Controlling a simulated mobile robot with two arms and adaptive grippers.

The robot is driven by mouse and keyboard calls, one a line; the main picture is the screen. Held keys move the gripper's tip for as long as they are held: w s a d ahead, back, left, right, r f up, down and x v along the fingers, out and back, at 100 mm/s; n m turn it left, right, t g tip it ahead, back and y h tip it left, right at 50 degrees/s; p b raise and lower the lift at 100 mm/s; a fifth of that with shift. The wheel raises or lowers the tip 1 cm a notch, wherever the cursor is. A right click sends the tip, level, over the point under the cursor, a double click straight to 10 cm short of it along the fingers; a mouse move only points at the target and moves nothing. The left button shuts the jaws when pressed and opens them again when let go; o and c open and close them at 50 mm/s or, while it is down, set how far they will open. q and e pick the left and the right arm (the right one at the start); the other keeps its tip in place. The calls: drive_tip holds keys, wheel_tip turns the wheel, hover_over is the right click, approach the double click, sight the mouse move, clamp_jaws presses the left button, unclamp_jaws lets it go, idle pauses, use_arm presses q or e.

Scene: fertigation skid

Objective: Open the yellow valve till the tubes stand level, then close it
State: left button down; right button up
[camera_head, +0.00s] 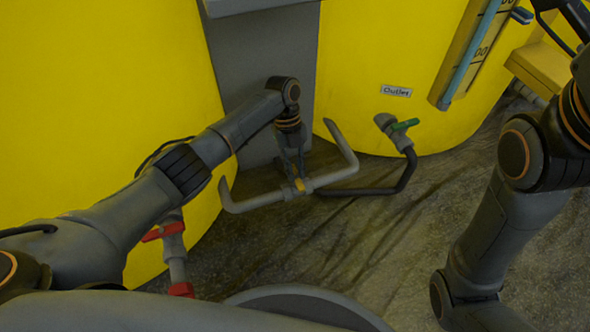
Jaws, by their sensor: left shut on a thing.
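The yellow valve (299,185) sits in the middle of a grey pipe (335,177) that runs low between the two yellow tanks. My left gripper (293,174) reaches down to it from above, its fingers shut on the valve's handle. The fingers hide part of the handle, so how far it is turned is hard to tell. One level tube (470,50), bluish, stands beside a scale with numbers on the right tank; its top is cut off. The other tube is not in view. My right arm shows at the right, but its gripper does not.
A green-handled valve (404,125) sits on the right tank below the "Outlet" label (396,91), with a dark hose leading from it. A grey column (262,75) stands between the tanks. Bare floor lies in front.

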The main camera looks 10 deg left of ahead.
idle(0.4)
use_arm(q)
drive_tip(key=c, duration=1.3)
unclamp_jaws()
drive_tip(key=v, duration=1.2)
drive_tip(key=shift+f, duration=0.1)
